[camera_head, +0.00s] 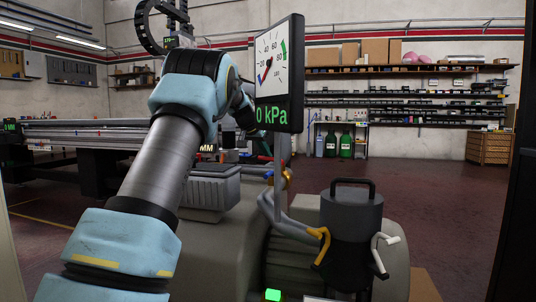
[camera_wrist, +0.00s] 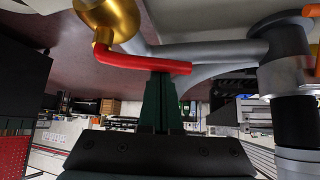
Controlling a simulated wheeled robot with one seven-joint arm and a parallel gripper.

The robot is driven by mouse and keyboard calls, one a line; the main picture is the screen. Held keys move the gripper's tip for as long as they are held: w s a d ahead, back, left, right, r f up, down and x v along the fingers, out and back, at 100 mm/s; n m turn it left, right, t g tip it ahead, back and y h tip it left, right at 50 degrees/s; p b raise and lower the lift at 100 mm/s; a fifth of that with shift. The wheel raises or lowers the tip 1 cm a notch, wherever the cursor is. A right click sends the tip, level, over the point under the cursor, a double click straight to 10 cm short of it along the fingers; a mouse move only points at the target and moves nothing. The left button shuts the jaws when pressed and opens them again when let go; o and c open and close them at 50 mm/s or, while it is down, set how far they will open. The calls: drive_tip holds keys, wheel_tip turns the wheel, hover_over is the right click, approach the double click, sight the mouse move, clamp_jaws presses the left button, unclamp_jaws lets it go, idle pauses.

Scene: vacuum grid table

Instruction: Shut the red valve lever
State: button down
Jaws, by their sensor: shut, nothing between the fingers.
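The red valve lever (camera_wrist: 140,63) shows in the wrist view, running right from a round brass valve body (camera_wrist: 118,20) along a grey pipe (camera_wrist: 215,51). My gripper (camera_wrist: 163,85) is shut and empty, its fingertips right at the lever near its free right end. I cannot tell whether they touch it. In the head view the brass valve (camera_head: 286,178) is small, below the gauge on its post, and the lever is too small to make out clearly. My arm hides part of that area.
A gauge panel (camera_head: 279,75) reading 0 kPa stands close to my arm. A dark canister (camera_head: 350,225) with a handle stands at the lower right, with a yellow lever (camera_head: 321,243) and a white lever (camera_head: 379,255) beside it.

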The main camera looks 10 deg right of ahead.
drive_tip(key=shift+s+a+n+y+p, duration=0.3)
drive_tip(key=shift+s+a+n, duration=0.2)
drive_tip(key=shift+s+a, duration=0.3)
drive_tip(key=shift+s, duration=0.1)
